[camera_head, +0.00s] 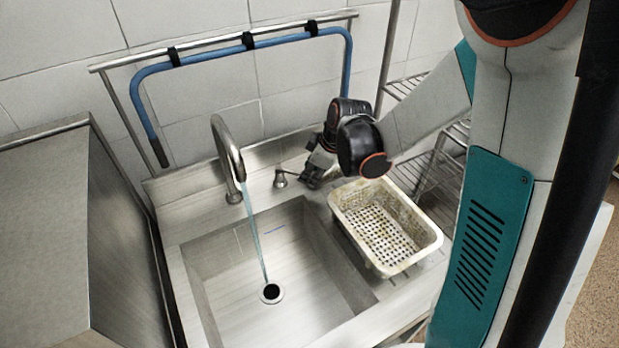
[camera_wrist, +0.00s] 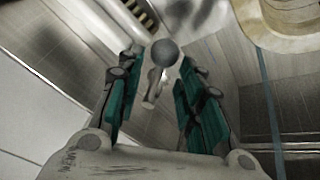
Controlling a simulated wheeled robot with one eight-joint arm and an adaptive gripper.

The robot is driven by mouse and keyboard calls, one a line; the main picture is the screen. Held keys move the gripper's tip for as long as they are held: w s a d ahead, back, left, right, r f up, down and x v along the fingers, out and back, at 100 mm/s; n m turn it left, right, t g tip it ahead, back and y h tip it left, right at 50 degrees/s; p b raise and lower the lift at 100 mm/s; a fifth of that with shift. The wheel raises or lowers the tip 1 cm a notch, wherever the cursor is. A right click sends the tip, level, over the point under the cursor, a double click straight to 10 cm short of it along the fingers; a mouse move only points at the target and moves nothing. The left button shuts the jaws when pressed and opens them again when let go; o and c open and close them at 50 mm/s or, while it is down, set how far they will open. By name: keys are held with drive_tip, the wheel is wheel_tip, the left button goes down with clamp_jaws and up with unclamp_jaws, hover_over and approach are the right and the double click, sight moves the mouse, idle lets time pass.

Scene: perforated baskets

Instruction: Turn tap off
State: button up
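The silver curved tap (camera_head: 228,150) stands at the back of the sink, and a thin blue stream of water (camera_head: 257,235) runs from its spout to the drain. A small tap handle (camera_head: 281,178) stands on the ledge right of the spout. My gripper (camera_head: 312,172) is just right of the handle, low over the ledge. In the wrist view my gripper (camera_wrist: 161,68) is open, with a teal-padded finger on each side. The handle's round knob (camera_wrist: 164,52) shows between the fingertips, with its stem below. I cannot tell whether any finger touches it.
A dirty white perforated basket (camera_head: 430,236) sits right of the sink basin (camera_head: 225,310). A blue hose (camera_head: 240,48) hangs on a rail along the tiled wall. A wire shelf (camera_head: 425,180) stands at the right, and a steel cabinet (camera_head: 40,240) at the left.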

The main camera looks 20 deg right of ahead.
drive_tip(key=shift+x, duration=1.05)
clamp_jaws()
drive_tip(key=shift+s+a, duration=0.1)
drive_tip(key=shift+s, duration=0.05)
drive_tip(key=s+a+m+h+b, duration=0.1)
drive_tip(key=s+a+m+h, duration=0.2)
drive_tip(key=a+m, duration=0.2)
drive_tip(key=shift+a+m, duration=0.35)
drive_tip(key=shift+m, duration=1.25)
